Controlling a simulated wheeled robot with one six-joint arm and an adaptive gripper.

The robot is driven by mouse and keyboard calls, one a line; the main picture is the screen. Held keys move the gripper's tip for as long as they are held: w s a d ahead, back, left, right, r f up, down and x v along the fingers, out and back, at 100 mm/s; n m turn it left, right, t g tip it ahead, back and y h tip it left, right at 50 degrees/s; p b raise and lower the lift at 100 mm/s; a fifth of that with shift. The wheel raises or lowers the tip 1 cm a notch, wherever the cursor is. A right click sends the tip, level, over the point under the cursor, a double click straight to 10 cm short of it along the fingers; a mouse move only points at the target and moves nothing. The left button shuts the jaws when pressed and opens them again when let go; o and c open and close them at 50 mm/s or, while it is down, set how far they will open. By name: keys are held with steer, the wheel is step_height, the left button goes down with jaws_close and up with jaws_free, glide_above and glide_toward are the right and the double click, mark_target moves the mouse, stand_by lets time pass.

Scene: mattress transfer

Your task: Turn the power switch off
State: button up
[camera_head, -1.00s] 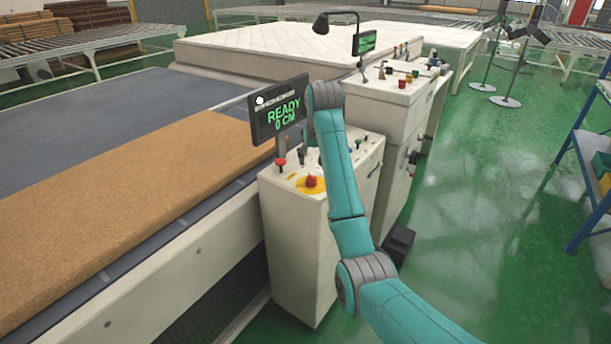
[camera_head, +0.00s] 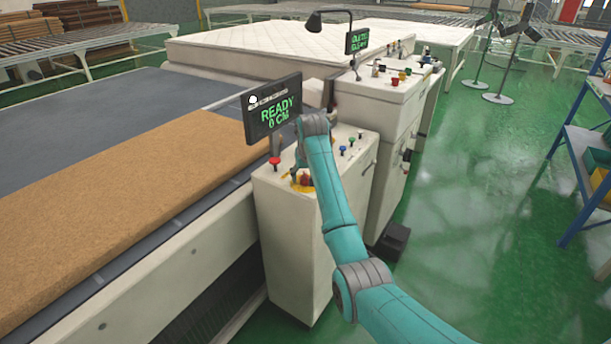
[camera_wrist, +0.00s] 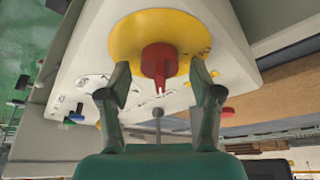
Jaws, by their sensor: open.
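The power switch is a red knob (camera_wrist: 159,62) on a round yellow plate (camera_wrist: 130,38), seen close up in the wrist view. In the head view the red knob (camera_head: 306,180) sits on top of the near white control cabinet (camera_head: 286,235), partly hidden by my arm. My gripper (camera_wrist: 160,72) is open, with one finger on each side of the knob. Gaps show between the fingers and the knob in the wrist view. In the head view my gripper (camera_head: 297,172) points down over the switch and is small and partly hidden.
A black screen (camera_head: 272,108) reading READY 0 CM stands beside the switch. A red mushroom button (camera_head: 275,162) and several small coloured buttons share the panel. A second control cabinet (camera_head: 372,108) stands behind. Brown material (camera_head: 110,200) lies on the conveyor to the left.

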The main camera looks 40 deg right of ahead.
steer(key=c, duration=1.1)
steer(key=shift+c, duration=0.2)
steer(key=shift+n, duration=0.3)
steer(key=n+y, duration=0.1)
steer(key=n, duration=0.2)
steer(key=shift+y, duration=0.3)
steer(key=n+y, duration=0.2)
steer(key=n, duration=0.6)
steer(key=n+g+y, duration=0.1)
steer(key=n, duration=0.1)
steer(key=shift+y, duration=0.3)
steer(key=shift+n+g+y, duration=0.5)
steer(key=shift+n+g, duration=0.1)
steer(key=shift+n, duration=1.5)
